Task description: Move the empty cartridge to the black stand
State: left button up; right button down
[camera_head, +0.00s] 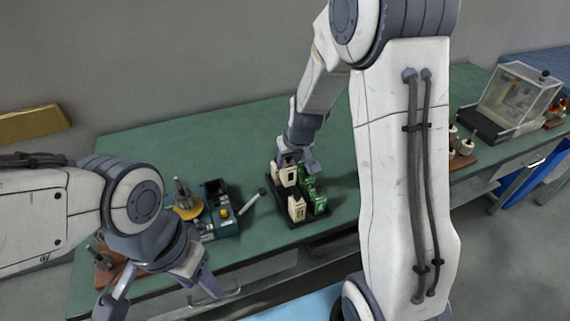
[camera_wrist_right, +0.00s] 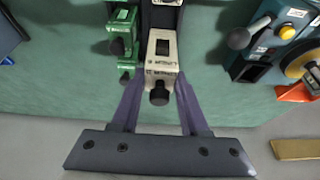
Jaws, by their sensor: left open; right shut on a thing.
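The black stand (camera_head: 274,212) is a low dark tray on the green table. It bears cream cartridges and green cartridges (camera_head: 309,188). A cream cartridge (camera_head: 288,177) is at its far end under my right gripper (camera_head: 294,158). In the right wrist view this cream cartridge (camera_wrist_right: 161,52), with a dark window and a black knob, lies between the fingers of my right gripper (camera_wrist_right: 158,82), which is shut on it. Another cream cartridge (camera_head: 297,208) stands at the near end. I cannot tell which cartridge is empty. My left gripper (camera_head: 160,288) is open and empty at the table's front left.
A blue-black device (camera_head: 222,212) with a lever and a yellow button stands left of the stand. A clear-covered box (camera_head: 515,98) and small white spools (camera_head: 461,146) are at the right. The table's back left is clear. My right arm hides the table's middle right.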

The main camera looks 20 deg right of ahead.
aim_at(287, 180)
jog(key=shift+w+f, duration=0.1)
jog(key=shift+f, duration=0.45)
jog(key=shift+a+f+b, duration=0.15)
jog(key=shift+f+b, duration=0.6)
jog(key=shift+b, duration=0.15)
notch_tip(287, 180, down, 3)
jog(key=shift+r+b, duration=0.1)
jog(key=shift+b, duration=1.15)
jog(key=shift+r, duration=0.1)
jog(key=shift+f+b, duration=1.3)
jog(key=shift+c, duration=1.7)
grip_release()
